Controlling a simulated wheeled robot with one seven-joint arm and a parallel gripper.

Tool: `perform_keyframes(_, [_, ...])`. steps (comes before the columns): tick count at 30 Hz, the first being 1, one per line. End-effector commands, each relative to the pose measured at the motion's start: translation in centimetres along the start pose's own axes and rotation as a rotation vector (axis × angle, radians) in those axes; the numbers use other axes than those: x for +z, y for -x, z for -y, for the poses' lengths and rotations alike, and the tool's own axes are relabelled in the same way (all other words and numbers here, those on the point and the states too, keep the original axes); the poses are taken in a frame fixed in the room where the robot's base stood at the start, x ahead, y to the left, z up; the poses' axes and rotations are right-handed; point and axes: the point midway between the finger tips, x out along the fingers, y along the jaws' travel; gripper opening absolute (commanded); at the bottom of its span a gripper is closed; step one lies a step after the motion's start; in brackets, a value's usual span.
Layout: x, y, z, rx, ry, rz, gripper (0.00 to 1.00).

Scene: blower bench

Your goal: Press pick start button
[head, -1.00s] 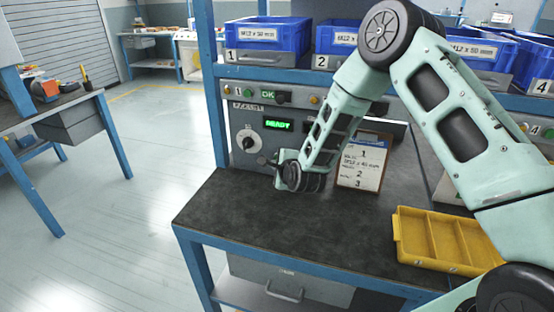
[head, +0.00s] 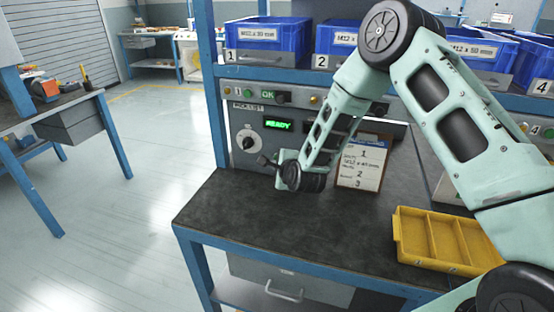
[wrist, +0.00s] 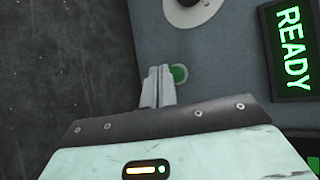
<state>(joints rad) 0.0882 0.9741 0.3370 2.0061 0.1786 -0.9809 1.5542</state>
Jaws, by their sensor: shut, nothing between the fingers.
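The green round button (wrist: 180,74) sits on the grey panel in the wrist view, partly hidden behind my fingers. My gripper (wrist: 159,70) is shut and empty, its fingertips just left of the button's centre and overlapping its edge. I cannot tell whether they touch it. In the head view my gripper (head: 264,160) is in front of the lower part of the pick list panel (head: 236,120), and the button cannot be made out there. The green READY display (head: 278,125) is lit; it also shows in the wrist view (wrist: 291,48).
A selector knob (head: 248,140) is beside my gripper. A clipboard (head: 362,163) leans at the right of my wrist. A yellow divided tray (head: 400,240) is on the dark bench top (head: 250,222). Blue bins (head: 265,38) line the shelf above. The bench's front left is clear.

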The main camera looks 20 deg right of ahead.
Motion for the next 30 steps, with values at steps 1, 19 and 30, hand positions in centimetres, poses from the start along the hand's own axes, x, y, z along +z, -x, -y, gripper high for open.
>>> perform_keyframes(1, [0.00,0.00,0.00,0.000,0.000,0.000,0.00])
perform_keyframes(19, [-0.45,-0.59,0.40,0.000,-0.001,0.000,0.00])
perform_keyframes(30, [-0.44,-0.60,0.47,0.000,0.000,0.000,0.00])
